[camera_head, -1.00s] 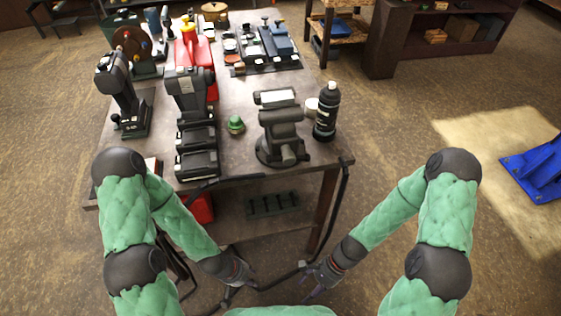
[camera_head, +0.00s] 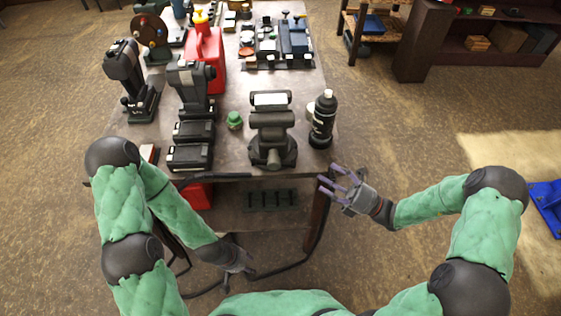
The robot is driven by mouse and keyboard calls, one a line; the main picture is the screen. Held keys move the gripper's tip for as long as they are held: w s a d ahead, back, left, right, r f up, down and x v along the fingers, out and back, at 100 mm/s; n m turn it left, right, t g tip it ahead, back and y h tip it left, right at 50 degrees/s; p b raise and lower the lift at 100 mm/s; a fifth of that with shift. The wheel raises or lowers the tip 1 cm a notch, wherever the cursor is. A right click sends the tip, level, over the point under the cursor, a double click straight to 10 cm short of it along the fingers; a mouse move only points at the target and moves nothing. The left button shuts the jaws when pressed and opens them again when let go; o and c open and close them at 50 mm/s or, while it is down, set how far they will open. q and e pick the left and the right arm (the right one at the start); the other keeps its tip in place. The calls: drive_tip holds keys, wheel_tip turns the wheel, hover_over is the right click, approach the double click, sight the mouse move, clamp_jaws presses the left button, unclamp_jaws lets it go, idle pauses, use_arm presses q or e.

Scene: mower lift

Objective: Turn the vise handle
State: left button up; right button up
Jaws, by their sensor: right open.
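The grey vise (camera_head: 271,130) stands near the front edge of the workbench (camera_head: 228,152), right of the middle. Its handle is hard to make out at this size. My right gripper (camera_head: 334,181) is open and empty, just off the front right corner of the bench, in front and to the right of the vise. My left gripper (camera_head: 246,267) hangs low in front of the bench, below its top, well away from the vise. Its fingers are small and dark, so I cannot tell whether they are open.
A red canister (camera_head: 208,55) is behind.

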sight(280, 161)
drive_tip(key=w+a+b, duration=0.1)
drive_tip(key=a, duration=0.3)
drive_tip(key=w+a+b, duration=0.1)
drive_tip(key=w+a, duration=0.1)
drive_tip(key=a, duration=0.2)
drive_tip(key=w+a+b, duration=0.1)
drive_tip(key=w+a, duration=0.1)
drive_tip(key=a, duration=0.2)
drive_tip(key=shift+a+r, duration=0.15)
drive_tip(key=shift+r, duration=0.15)
drive_tip(key=shift+w+a+r, duration=0.3)
drive_tip(key=shift+a, duration=0.25)
drive_tip(key=c, duration=1)
drive_tip(key=shift+r, duration=0.1)
drive_tip(key=shift+c, duration=0.8)
